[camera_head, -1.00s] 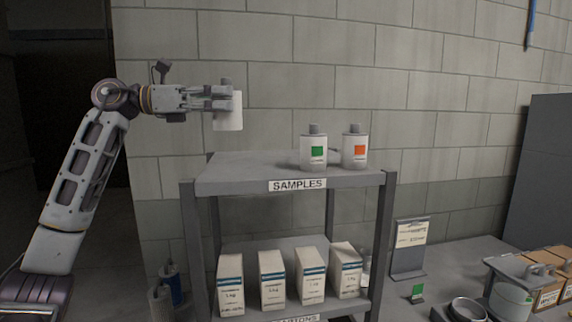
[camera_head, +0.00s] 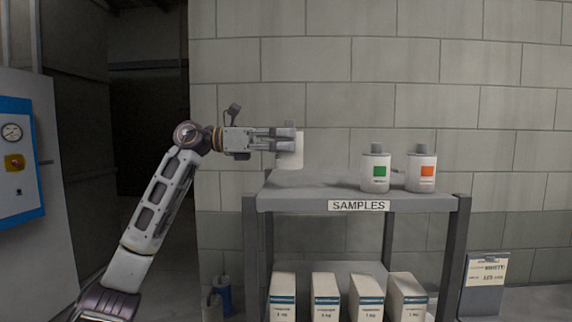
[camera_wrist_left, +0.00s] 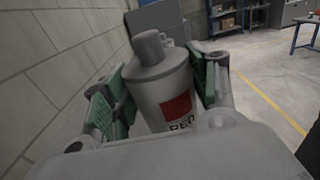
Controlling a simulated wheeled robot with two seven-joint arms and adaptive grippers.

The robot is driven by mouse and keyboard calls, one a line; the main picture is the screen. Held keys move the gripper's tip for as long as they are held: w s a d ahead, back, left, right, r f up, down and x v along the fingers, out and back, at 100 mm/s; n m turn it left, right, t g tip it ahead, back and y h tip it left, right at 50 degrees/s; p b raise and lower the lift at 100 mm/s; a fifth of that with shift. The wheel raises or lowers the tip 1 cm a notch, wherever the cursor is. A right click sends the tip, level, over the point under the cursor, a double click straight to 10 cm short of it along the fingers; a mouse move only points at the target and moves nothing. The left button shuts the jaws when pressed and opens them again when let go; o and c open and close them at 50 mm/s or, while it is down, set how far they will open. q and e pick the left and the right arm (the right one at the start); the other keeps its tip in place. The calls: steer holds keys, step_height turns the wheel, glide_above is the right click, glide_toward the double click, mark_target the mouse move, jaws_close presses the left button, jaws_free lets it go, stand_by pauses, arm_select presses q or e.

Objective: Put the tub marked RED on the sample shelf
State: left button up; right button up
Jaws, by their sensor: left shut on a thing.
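My left gripper (camera_head: 290,143) is shut on a white tub with a grey cap. In the left wrist view, the tub (camera_wrist_left: 160,90) shows a red square and the word RED, between the green-lined finger pads (camera_wrist_left: 165,88). In the head view, the tub (camera_head: 289,160) is upright, at the left end of the sample shelf (camera_head: 315,199), its bottom close to the top board. I cannot tell whether it touches. The shelf carries a SAMPLES label. My right gripper is not in view.
A green-marked tub (camera_head: 375,172) and an orange-marked tub (camera_head: 421,172) stand on the right half of the shelf top. The board between them and the held tub is clear. Several cartons (camera_head: 325,298) stand on the lower shelf. A wall (camera_head: 450,90) is behind.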

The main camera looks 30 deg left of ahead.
mark_target(286, 161)
arm_select(q)
steer(key=shift+f, duration=0.7)
steer(key=shift+f, duration=0.15)
steer(key=shift+f+b, duration=0.3)
steer(key=shift+f, duration=1.4)
steer(key=shift+f, duration=0.1)
steer(key=o, duration=0.8)
steer(key=shift+o, duration=0.2)
